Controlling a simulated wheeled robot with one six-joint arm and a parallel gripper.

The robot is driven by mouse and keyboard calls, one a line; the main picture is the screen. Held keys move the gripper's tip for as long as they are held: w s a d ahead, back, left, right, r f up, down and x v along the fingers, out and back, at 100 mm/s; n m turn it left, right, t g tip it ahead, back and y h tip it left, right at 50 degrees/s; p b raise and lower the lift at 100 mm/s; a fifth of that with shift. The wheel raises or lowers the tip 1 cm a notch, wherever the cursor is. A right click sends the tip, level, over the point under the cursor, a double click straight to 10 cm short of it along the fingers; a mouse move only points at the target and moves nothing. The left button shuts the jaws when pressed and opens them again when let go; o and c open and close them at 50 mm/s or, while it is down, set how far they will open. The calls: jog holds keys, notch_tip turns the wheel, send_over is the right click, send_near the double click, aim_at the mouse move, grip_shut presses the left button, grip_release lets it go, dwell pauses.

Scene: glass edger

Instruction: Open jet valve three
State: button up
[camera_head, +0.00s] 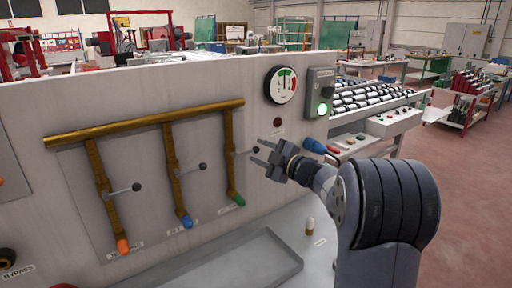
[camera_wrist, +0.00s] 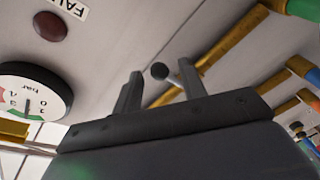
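Three brass branch pipes hang from a brass header pipe (camera_head: 150,122) on a grey panel, each with a lever ending in a dark ball knob. The rightmost branch (camera_head: 230,150) ends in a green tip (camera_head: 239,200); its label is too small to read. Its lever sticks out to the right. My gripper (camera_head: 263,155) is open at this lever's end. In the wrist view, the ball knob (camera_wrist: 160,71) shows between the two spread fingers of my gripper (camera_wrist: 160,88). I cannot tell whether they touch it. The left lever (camera_head: 124,190) and middle lever (camera_head: 192,169) also point right.
A shallow tray (camera_head: 215,275) lies below the pipes. A roller conveyor (camera_head: 372,97) stands behind.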

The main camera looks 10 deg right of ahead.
jog(key=shift+x, duration=1.25)
jog(key=shift+c, duration=0.4)
grip_shut()
